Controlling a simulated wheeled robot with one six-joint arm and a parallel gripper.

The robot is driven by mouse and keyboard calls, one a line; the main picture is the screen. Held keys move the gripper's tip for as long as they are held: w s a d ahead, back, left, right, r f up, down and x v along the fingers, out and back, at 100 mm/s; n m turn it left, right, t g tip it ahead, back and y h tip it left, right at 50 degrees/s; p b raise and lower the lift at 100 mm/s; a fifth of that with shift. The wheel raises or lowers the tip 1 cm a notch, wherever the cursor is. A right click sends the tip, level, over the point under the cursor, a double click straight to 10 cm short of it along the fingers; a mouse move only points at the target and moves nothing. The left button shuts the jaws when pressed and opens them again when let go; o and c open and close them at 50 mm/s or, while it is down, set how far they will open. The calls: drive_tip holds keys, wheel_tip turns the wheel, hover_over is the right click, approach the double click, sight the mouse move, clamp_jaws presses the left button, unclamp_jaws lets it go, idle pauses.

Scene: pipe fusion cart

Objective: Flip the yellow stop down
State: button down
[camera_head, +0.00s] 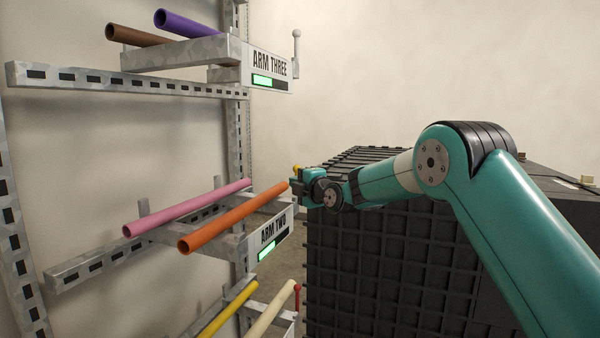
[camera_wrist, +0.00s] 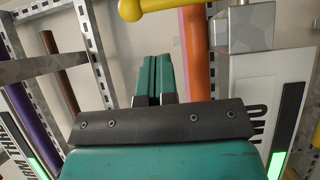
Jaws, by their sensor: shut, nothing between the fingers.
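The yellow stop shows in the head view as a small yellow tip (camera_head: 295,168) above the end of the ARM TWO rack arm (camera_head: 272,238); my gripper hides most of it. In the wrist view the yellow stop (camera_wrist: 150,7), with a round knob, lies across the top edge, over the orange pipe and ending near a grey metal block (camera_wrist: 243,27). The stop looks upright. My gripper (camera_head: 296,187) is at the end of ARM TWO. In the wrist view its teal fingers (camera_wrist: 153,62) are together and empty, below the stop in the picture, with a gap between.
A pink pipe (camera_head: 185,208) and an orange pipe (camera_head: 230,220) lie on ARM TWO. ARM THREE (camera_head: 270,68) is above, with brown and purple pipes and a pale upright stop (camera_head: 296,45). Yellow and cream pipes and a red stop (camera_head: 297,294) are below. A dark ribbed cabinet (camera_head: 375,260) stands right.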

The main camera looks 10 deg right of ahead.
drive_tip(key=w, duration=0.1)
drive_tip(key=w+d+p, duration=0.1)
drive_tip(key=w, duration=0.1)
drive_tip(key=shift+w+d, duration=0.3)
drive_tip(key=shift+w, duration=0.1)
drive_tip(key=shift+p, duration=0.3)
